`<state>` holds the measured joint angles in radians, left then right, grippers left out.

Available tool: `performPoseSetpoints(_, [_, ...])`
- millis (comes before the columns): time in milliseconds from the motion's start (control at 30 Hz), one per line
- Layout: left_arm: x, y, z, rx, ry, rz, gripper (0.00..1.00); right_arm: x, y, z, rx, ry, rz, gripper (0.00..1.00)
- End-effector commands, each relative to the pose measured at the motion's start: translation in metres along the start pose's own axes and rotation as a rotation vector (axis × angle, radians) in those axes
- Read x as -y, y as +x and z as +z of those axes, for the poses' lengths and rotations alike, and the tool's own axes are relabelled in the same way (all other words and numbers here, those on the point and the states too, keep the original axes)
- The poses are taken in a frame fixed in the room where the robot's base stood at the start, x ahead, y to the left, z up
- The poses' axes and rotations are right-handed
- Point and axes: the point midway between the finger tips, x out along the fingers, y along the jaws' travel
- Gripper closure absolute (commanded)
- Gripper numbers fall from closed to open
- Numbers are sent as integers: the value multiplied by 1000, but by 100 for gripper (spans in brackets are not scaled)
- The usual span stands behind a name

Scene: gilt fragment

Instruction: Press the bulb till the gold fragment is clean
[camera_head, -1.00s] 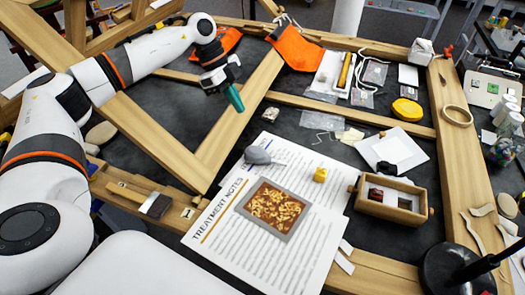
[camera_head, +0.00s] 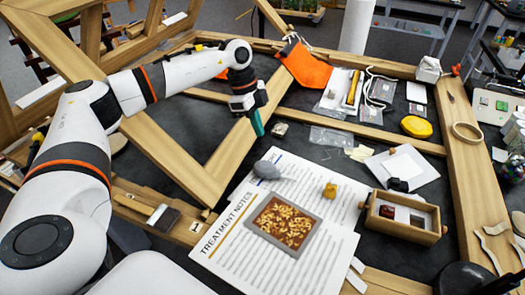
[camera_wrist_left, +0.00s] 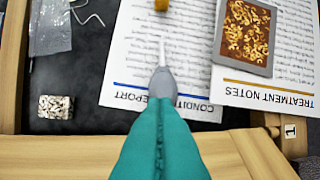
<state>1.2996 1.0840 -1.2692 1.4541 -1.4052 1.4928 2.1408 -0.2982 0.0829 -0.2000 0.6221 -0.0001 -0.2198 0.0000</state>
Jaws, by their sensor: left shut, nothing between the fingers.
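The grey rubber bulb (camera_head: 267,170) lies on the printed sheets, its thin pale nozzle pointing right in the head view. It also shows in the wrist view (camera_wrist_left: 163,82), just beyond my fingertips. The gold fragment (camera_head: 284,222), a brown panel with patchy gold in a grey border, lies on the treatment notes in front of the bulb. It shows at the upper right of the wrist view (camera_wrist_left: 246,32). My left gripper (camera_head: 259,132), with teal fingers, is shut and empty, pointing down above and behind the bulb. No contact with the bulb is visible. My right gripper is out of view.
A small yellow block (camera_head: 330,190) sits right of the bulb. Wooden frame bars (camera_head: 235,150) rise around the dark tabletop. A speckled chip (camera_wrist_left: 55,107) lies left in the wrist view.

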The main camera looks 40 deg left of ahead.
Motion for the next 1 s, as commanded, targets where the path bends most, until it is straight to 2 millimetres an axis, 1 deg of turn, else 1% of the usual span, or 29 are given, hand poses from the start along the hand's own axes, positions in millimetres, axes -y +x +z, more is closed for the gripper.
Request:
performPoseSetpoints(33, [1,11,0,-2,0,-4,100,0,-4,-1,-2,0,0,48])
performPoseSetpoints(200, [1,46,1,0,1,-4,100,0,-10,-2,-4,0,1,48])
performPoseSetpoints(400, [4,74,-6,0,0,-1,100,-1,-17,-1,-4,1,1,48])
performPoseSetpoints(567, [5,84,-9,0,1,0,100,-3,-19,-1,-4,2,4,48])
performPoseSetpoints(900, [5,86,-10,1,1,0,100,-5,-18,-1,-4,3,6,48])
performPoseSetpoints(1000, [4,92,-12,0,0,-2,100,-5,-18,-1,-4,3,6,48])
